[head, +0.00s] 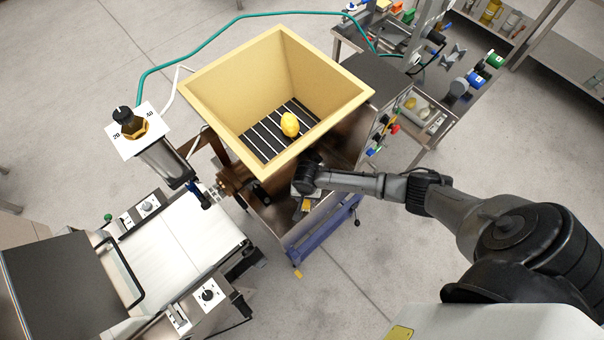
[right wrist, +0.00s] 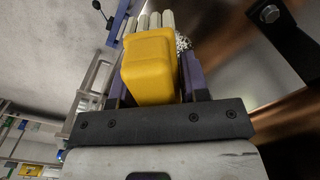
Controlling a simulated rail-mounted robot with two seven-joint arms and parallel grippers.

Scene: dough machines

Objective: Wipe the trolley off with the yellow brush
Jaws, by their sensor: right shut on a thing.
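The trolley (head: 323,231), with a blue-purple frame, stands under the large hopper in the head view. My right gripper (head: 304,200) is low over the trolley, just below the hopper's front corner. It is shut on the yellow brush, of which a small yellow part (head: 306,206) shows in the head view. In the right wrist view the brush's yellow block (right wrist: 150,66) sits between the fingers, with pale bristly stuff (right wrist: 183,42) beside it. Whether the brush touches the trolley cannot be told. My left gripper is not in view.
A beige hopper (head: 222,88) with a yellow lump (head: 290,124) on its dark grate rises close beside my right arm. A conveyor machine (head: 180,245) stands at the lower left. A workbench with tools (head: 425,115) is at the upper right.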

